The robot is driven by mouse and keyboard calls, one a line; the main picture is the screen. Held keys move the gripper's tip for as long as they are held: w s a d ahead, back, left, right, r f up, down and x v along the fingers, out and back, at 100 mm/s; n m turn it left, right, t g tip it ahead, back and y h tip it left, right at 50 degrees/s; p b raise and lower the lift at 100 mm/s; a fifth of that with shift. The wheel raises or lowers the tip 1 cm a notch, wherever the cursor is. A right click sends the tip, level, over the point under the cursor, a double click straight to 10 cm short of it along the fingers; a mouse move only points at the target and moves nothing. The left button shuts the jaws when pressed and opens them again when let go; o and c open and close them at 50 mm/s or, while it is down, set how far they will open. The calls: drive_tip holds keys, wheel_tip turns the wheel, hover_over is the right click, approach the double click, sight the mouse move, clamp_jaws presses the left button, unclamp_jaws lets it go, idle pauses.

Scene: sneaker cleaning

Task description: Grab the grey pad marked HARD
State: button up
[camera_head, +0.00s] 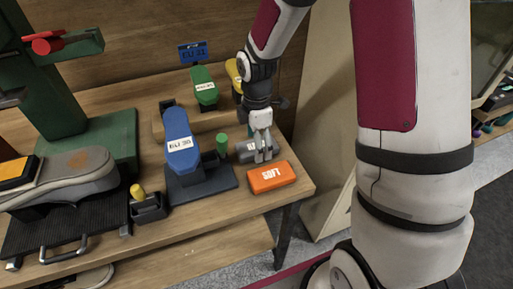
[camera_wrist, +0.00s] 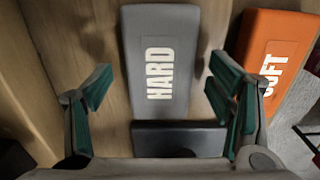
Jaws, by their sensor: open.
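The grey pad marked HARD (camera_wrist: 160,25) lies flat on the wooden table, its white lettering facing up in the wrist view. In the head view the grey pad (camera_head: 244,154) is partly hidden by my gripper (camera_head: 263,152), which points down over it. In the wrist view my gripper (camera_wrist: 160,92) is open, with one green-lined finger on each side of the pad's lower part. Gaps show between the pad and both fingers. I cannot tell the fingertips' exact height above the table.
An orange pad marked SOFT (camera_head: 271,178) lies close by, towards the table's front right corner. It is right of the fingers in the wrist view (camera_wrist: 270,50). A dark stand (camera_head: 205,186) with a blue EU 36 piece (camera_head: 181,143) and a green cylinder (camera_head: 222,142) is left.

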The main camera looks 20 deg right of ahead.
drive_tip(key=c, duration=1.3)
drive_tip(key=shift+r, duration=0.1)
drive_tip(key=shift+c, duration=0.2)
